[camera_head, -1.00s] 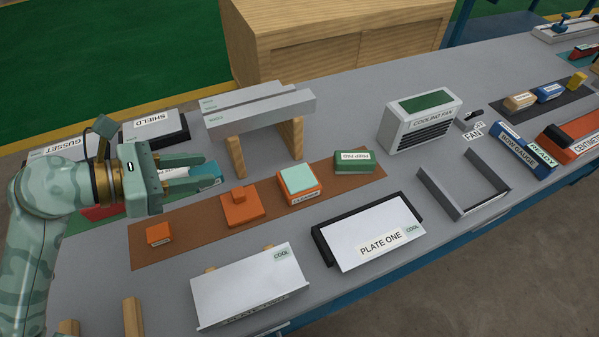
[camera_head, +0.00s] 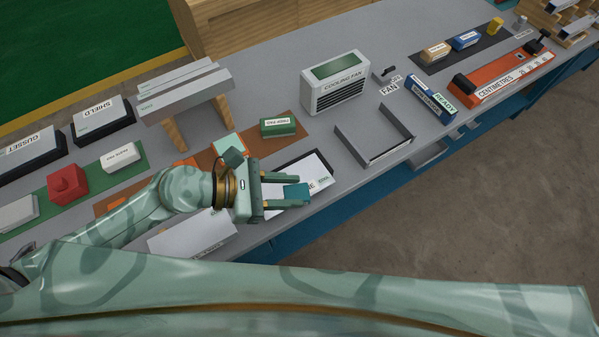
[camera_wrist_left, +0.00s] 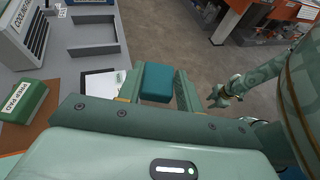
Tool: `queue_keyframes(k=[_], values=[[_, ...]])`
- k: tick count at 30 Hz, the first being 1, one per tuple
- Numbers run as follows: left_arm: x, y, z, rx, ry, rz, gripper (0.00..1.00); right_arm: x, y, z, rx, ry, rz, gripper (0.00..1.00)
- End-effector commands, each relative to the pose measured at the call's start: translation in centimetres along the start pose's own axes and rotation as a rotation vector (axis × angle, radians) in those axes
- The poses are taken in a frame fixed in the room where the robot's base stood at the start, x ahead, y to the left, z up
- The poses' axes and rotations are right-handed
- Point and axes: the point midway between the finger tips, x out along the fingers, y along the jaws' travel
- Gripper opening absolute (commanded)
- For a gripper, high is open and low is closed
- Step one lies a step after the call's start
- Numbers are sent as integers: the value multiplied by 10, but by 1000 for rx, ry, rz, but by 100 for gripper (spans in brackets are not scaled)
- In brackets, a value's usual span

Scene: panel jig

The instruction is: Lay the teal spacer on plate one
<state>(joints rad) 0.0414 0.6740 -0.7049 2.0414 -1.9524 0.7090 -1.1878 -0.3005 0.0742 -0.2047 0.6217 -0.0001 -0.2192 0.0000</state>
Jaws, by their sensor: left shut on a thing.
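My left gripper (camera_head: 287,192) is shut on the teal spacer (camera_head: 297,194) and holds it up in the air. In the left wrist view the teal spacer (camera_wrist_left: 157,83) sits between the two fingers, with floor behind it. Plate one (camera_head: 316,171) is a white plate on a black base on the bench, partly hidden behind my left gripper and wrist. A part of plate one (camera_wrist_left: 97,84) shows left of the spacer in the wrist view. My right gripper (camera_wrist_left: 215,97) seems to show small at the right of the wrist view; its jaws are unclear.
A green prep pad block (camera_head: 278,126) and the cooling fan (camera_head: 334,84) stand behind plate one. A grey open frame (camera_head: 374,148) lies right of it. The bench's front edge is close.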

Motion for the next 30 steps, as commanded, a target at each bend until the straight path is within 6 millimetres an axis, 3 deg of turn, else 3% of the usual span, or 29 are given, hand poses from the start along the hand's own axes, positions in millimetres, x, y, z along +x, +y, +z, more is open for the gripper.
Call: queue_keyframes(k=[6,12,18,24,30], values=[[44,57,-20,-3,-3,2,13,22,4,8,2,-14,4,36],[74,82,-53,-4,-1,0,13,40,3,14,3,-23,2,36],[85,94,-63,-2,-2,1,13,45,2,15,3,-26,1,36],[97,95,-90,-4,-1,1,13,55,1,18,2,-32,-1,36],[97,95,-91,0,-2,0,13,54,1,18,2,-31,-1,36]])
